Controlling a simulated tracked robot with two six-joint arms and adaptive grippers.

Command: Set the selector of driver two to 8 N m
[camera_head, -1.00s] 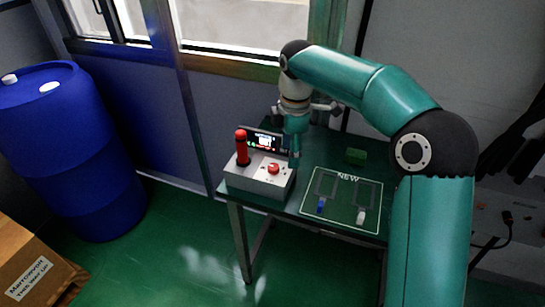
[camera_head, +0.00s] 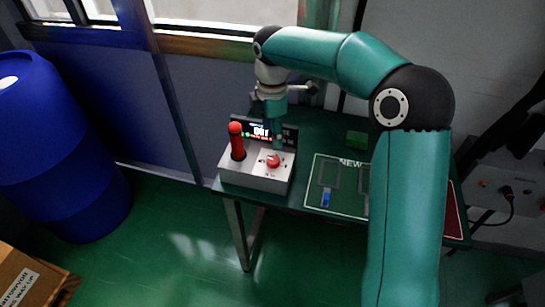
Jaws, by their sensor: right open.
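A grey control box (camera_head: 247,177) stands at the left end of the green table. A round red knob (camera_head: 273,161) sits on its sloping top, with small marks around it too small to read. A red upright cylinder (camera_head: 236,140) stands on the box left of the knob. A dark panel with a lit display (camera_head: 260,130) rises behind; its figures are unreadable. My right gripper (camera_head: 277,147) points down just behind and above the knob; it is open, its fingers look narrow, and contact cannot be told. My left gripper is not in view.
A mat marked NEW (camera_head: 345,205) lies right of the box, with a blue item (camera_head: 326,198) on it. A green block (camera_head: 356,138) lies behind it. My right arm covers the table's right part. A blue barrel (camera_head: 60,150) stands far left.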

